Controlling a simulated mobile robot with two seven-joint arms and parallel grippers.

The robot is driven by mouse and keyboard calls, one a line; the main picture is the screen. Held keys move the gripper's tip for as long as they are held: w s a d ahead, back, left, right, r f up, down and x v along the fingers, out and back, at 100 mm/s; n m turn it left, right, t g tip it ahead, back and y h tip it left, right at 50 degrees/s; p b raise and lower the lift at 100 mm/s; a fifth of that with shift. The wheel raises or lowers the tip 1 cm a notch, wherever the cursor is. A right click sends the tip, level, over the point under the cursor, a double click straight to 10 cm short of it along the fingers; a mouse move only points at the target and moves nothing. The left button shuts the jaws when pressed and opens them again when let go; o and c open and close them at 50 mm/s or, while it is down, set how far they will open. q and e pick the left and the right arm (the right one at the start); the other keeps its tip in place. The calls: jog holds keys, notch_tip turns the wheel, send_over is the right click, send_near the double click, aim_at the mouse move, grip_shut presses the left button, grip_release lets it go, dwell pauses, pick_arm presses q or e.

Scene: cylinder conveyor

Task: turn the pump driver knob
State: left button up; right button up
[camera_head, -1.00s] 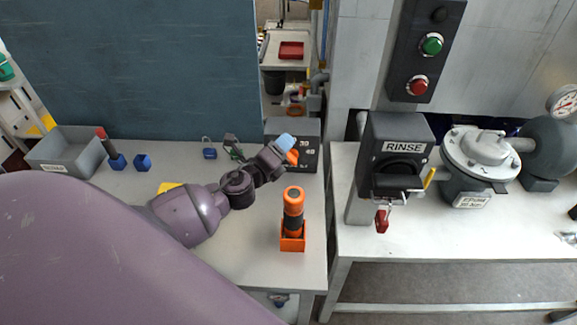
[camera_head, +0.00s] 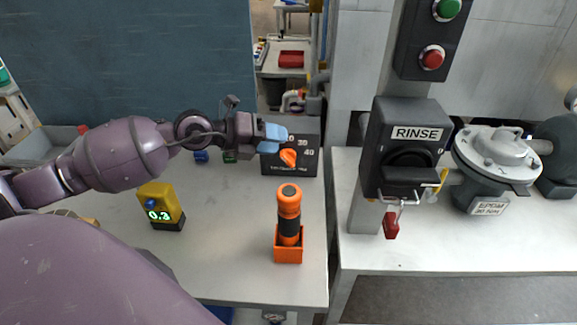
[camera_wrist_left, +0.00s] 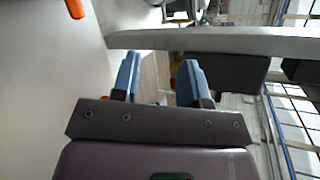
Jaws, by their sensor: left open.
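The pump driver (camera_head: 305,168) is a dark box with white dial numbers at the back right of the left table. Its orange knob (camera_head: 288,158) points up and to the left. My left gripper (camera_head: 276,132) has blue fingertips and comes in from the left. In the head view it overlaps the box's top left, just above the knob; contact cannot be told. In the left wrist view the two blue fingers (camera_wrist_left: 159,82) are apart with nothing between them. The knob cannot be made out in that view. My right gripper is out of view.
An orange tool with a black band (camera_head: 289,212) stands upright in an orange holder (camera_head: 289,250) in front of the pump driver. A yellow meter (camera_head: 170,196) reads 0.3. Right of a gap stands the RINSE unit (camera_head: 400,112) with a red tag below. Small blue items lie behind my arm.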

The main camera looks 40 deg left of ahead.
aim_at(284, 160)
pick_arm(q)
jog(key=w+f+n+g+y+b, duration=0.1)
jog(key=f+b, duration=0.1)
jog(key=f, duration=0.1)
jog(key=w+a+f+g+y+b, duration=0.1)
jog(key=w+f+y+b, duration=0.1)
jog(key=f, duration=0.1)
jog(key=w+f+n+y+b, duration=0.1)
jog(key=w+f+b, duration=0.1)
jog(key=f, duration=0.2)
jog(key=shift+w+a+n+g, duration=0.15)
jog(key=shift+a+n+g, duration=0.15)
jog(key=shift+g, duration=0.1)
jog(key=shift+w+d+f, duration=0.3)
jog(key=shift+w+f, duration=0.15)
jog(key=shift+w, duration=0.05)
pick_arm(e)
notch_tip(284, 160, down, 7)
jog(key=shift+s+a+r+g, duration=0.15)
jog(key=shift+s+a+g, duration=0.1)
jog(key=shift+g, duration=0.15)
pick_arm(q)
grip_shut()
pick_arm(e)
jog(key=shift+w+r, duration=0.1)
